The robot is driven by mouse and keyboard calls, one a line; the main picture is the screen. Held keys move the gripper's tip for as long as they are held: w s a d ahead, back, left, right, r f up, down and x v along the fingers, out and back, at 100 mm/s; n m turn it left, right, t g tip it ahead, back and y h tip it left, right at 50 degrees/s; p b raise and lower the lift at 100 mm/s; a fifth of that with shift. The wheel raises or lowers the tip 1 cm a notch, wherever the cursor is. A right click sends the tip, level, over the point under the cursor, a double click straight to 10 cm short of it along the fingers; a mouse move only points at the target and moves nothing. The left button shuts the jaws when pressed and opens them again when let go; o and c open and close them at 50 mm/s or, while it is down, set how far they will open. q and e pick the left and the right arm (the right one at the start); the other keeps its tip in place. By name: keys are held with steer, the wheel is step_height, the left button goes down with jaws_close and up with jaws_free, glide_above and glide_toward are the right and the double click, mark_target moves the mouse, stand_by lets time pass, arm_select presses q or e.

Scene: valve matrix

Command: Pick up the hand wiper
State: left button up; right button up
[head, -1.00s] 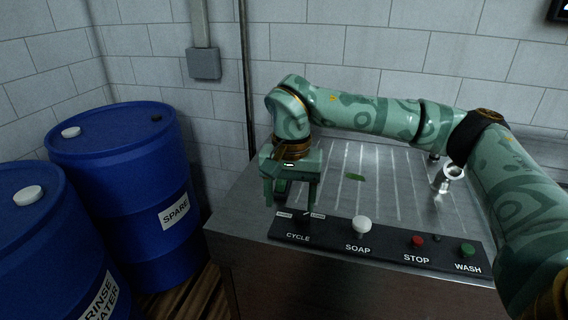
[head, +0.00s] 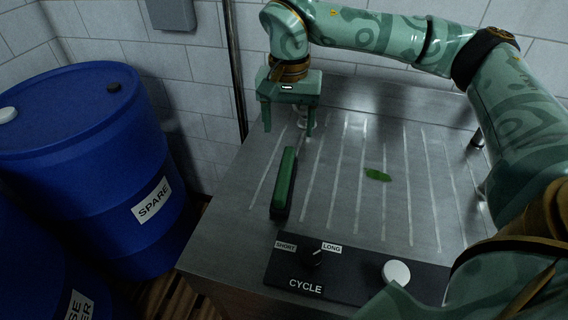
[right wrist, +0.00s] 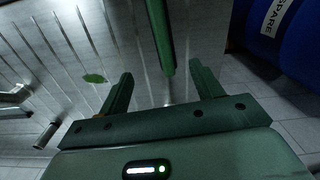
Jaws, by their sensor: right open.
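The hand wiper (head: 285,185) is a long green bar with a dark lower edge, lying on the left part of the grooved metal worktop in the head view. A thin pale piece seems to extend from its far end under my gripper. My right gripper (head: 288,130) is open and empty, its fingers pointing down over the wiper's far end. In the right wrist view the wiper (right wrist: 160,32) lies ahead, with its near end in line with the gap between the open fingers (right wrist: 161,75). My left gripper is out of view.
The control panel (head: 345,274) with a cycle switch and a white knob (head: 396,272) runs along the worktop's front edge. A green leaf (head: 378,175) lies right of the wiper. A blue barrel (head: 85,150) stands left of the worktop. The grooved surface (head: 340,200) between is mostly clear.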

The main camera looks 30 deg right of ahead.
mark_target(285, 169)
step_height(285, 169, down, 11)
steer(key=b, duration=0.3)
steer(key=shift+w, duration=0.1)
steer(key=f, duration=0.1)
steer(key=f+b, duration=0.1)
steer(key=f, duration=0.1)
steer(key=f+b, duration=0.1)
steer(key=shift+a+f, duration=0.3)
steer(key=shift+a, duration=0.05)
steer(key=shift+w+f, duration=0.1)
steer(key=shift+f, duration=0.3)
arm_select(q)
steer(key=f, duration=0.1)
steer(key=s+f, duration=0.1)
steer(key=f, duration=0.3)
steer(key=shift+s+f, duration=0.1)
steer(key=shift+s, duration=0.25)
arm_select(e)
steer(key=shift+r, duration=0.1)
steer(key=c, duration=1.1)
